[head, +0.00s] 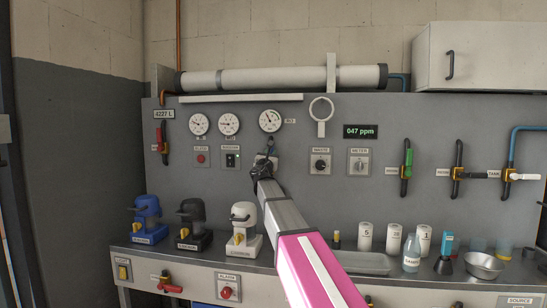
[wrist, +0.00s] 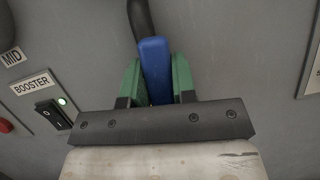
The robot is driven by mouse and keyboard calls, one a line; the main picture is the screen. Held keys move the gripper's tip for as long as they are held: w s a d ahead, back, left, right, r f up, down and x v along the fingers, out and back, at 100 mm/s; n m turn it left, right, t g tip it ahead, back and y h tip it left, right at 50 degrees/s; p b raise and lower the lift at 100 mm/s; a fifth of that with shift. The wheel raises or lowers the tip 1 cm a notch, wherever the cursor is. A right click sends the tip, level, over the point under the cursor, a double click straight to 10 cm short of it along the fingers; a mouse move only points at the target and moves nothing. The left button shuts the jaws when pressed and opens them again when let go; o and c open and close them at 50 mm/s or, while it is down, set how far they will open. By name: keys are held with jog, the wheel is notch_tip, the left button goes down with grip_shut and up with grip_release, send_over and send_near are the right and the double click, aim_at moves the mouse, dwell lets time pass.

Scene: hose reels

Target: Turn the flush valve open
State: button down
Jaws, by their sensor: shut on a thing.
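My gripper (wrist: 159,78) is shut on a blue lever handle (wrist: 155,62) in the wrist view. Its green finger pads sit on the left and right of the handle. The handle runs nearly up and down in that view, and a dark pipe or stem shows above it. In the head view my gripper (head: 266,163) is at the grey panel below the RO gauge (head: 270,121), where my arm hides most of the handle and its fitting. No label naming this valve as the flush valve can be read.
A booster switch (head: 232,157) with a green light is just left of my gripper; a waste knob (head: 320,162) is to the right. Other valves include a red-handled one (head: 158,139) and a green-handled one (head: 408,157). Pumps (head: 244,222) and bottles (head: 411,250) stand on the counter below.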

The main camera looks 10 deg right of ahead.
jog(key=shift+w+a+n+y, duration=0.1)
jog(key=shift+a+n+y, duration=0.35)
jog(key=shift+n, duration=0.55)
jog(key=shift+y, duration=0.25)
jog(key=c, duration=0.9)
grip_release()
jog(key=v, duration=1)
jog(key=shift+s+a+f, duration=0.1)
jog(key=shift+s+f, duration=0.15)
jog(key=shift+f, duration=0.15)
